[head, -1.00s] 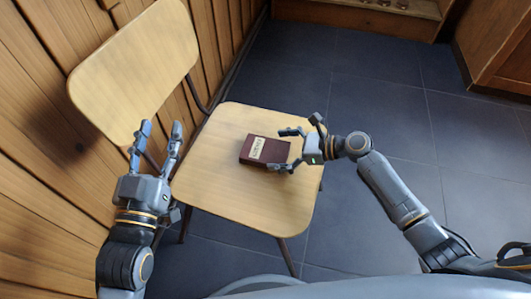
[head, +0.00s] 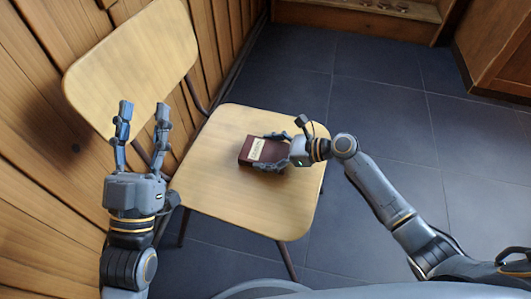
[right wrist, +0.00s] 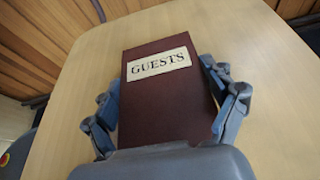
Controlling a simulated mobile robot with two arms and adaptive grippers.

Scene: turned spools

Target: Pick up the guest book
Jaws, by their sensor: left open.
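The guest book (head: 247,152) is a dark red-brown book with a pale label. It lies on the seat of a wooden chair. In the right wrist view the guest book (right wrist: 165,105) shows its label reading "GUESTS". My right gripper (head: 270,150) is at the book, one finger along each side of it. In the right wrist view the right gripper's fingers (right wrist: 163,100) flank the book close to its edges; whether both press on it is not clear. My left gripper (head: 141,113) is open and empty, fingers up, in front of the chair's backrest, left of the book.
The chair seat (head: 220,195) is otherwise bare. The chair's backrest (head: 130,65) stands at upper left, near a wood-plank wall (head: 40,170). Dark floor tiles (head: 385,115) are clear to the right. A wooden cabinet (head: 505,60) stands at upper right.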

